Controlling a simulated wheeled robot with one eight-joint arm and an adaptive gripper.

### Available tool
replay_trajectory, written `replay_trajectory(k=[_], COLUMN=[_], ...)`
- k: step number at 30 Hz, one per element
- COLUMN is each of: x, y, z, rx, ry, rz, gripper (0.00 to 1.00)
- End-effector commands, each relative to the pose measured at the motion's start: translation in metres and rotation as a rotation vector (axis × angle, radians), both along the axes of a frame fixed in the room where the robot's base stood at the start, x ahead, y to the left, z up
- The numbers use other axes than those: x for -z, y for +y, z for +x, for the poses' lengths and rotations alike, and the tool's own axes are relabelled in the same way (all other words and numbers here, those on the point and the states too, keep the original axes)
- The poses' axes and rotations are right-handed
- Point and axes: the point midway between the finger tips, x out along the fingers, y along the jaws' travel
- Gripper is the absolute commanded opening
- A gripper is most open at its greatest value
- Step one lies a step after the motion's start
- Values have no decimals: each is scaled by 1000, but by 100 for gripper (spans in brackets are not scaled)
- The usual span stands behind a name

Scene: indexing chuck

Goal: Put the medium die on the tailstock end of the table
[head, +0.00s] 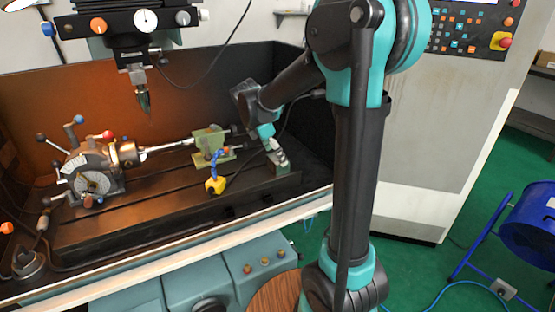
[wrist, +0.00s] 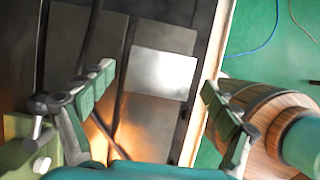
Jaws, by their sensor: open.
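My gripper (head: 277,157) is at the right end of the machine table (head: 140,225), just right of the pale green tailstock (head: 209,142). In the wrist view my gripper (wrist: 155,112) shows both fingers spread wide, with nothing clearly held between them. A shiny pale rectangular patch (wrist: 162,72) lies below and between the fingers; I cannot tell whether it is a die or bare metal. Part of the tailstock (wrist: 25,140) shows at the lower left there. I cannot pick out the medium die for sure in either view.
The indexing chuck (head: 92,172) is at the table's left end. A yellow block with a blue hose (head: 215,185) stands at the table's front edge, left of my gripper. The milling spindle (head: 141,98) hangs above. A blue fan (head: 530,215) stands on the green floor at right.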

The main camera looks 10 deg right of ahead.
Motion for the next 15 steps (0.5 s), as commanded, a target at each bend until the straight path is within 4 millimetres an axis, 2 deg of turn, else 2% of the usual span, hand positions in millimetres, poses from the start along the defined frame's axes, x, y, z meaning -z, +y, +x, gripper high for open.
replay_trajectory(k=[3,9,15], x=[-24,-60,-81], y=[10,24,32], z=[-3,-8,-11], rx=[-3,-3,-1], ry=[0,1,0], rz=[0,0,0], gripper=[89,89,89])
